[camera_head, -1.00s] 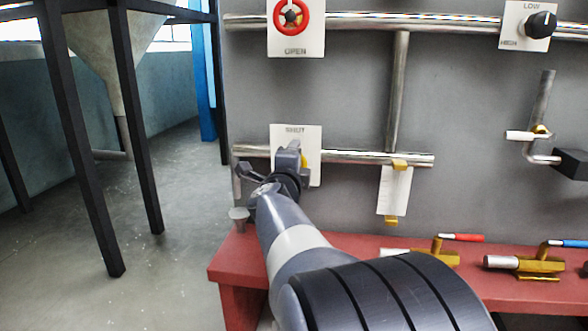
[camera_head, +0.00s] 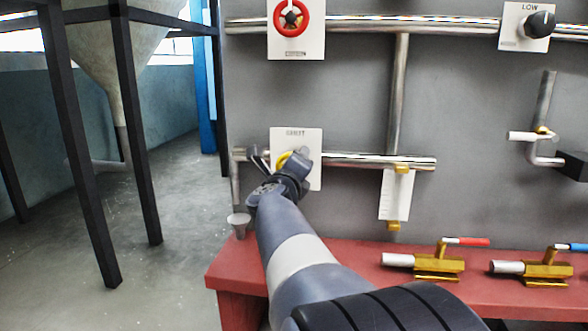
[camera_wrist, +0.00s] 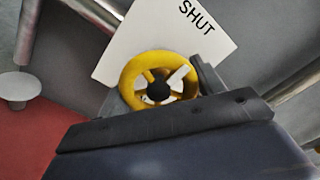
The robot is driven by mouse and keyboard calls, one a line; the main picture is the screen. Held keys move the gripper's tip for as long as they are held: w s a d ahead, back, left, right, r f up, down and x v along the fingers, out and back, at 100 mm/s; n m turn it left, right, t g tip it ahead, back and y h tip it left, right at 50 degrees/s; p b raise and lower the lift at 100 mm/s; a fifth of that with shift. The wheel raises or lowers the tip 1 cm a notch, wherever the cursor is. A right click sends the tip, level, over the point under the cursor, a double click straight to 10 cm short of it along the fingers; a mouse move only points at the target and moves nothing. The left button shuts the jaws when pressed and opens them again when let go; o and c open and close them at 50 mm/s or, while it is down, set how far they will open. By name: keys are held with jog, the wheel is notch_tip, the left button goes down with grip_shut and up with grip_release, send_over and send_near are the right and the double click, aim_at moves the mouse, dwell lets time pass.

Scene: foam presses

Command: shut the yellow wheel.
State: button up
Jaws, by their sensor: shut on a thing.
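The yellow wheel (camera_wrist: 130,73) sits in front of a white plate (camera_wrist: 115,62) marked SHUT, which looks tilted in the wrist view. It has spokes, a dark hub and one white mark on its upper right. In the head view only a bit of the yellow wheel (camera_head: 281,160) shows, left of my gripper (camera_head: 283,163), on its plate (camera_head: 312,136) on the lower pipe. My gripper is at the wheel, with a dark finger on each side of the rim, and is shut on it. The wheel's lower edge is hidden by my gripper in the wrist view.
A red wheel (camera_head: 277,17) is on a plate above. A black knob (camera_head: 541,23) is at the upper right. A gauge-like white plate (camera_head: 394,200) hangs right of my gripper. Brass valves with red (camera_head: 473,242) and blue handles stand on the red bench (camera_head: 345,245).

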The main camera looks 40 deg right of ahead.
jog(key=shift+f, duration=0.1)
jog(key=o, duration=1)
jog(key=p+v, duration=0.2)
jog(key=v, duration=0.9)
jog(key=shift+w+d, duration=0.1)
jog(key=b+x, duration=0.2)
jog(key=x, duration=0.8)
jog(key=shift+w+d, duration=0.25)
jog(key=shift+d, duration=0.05)
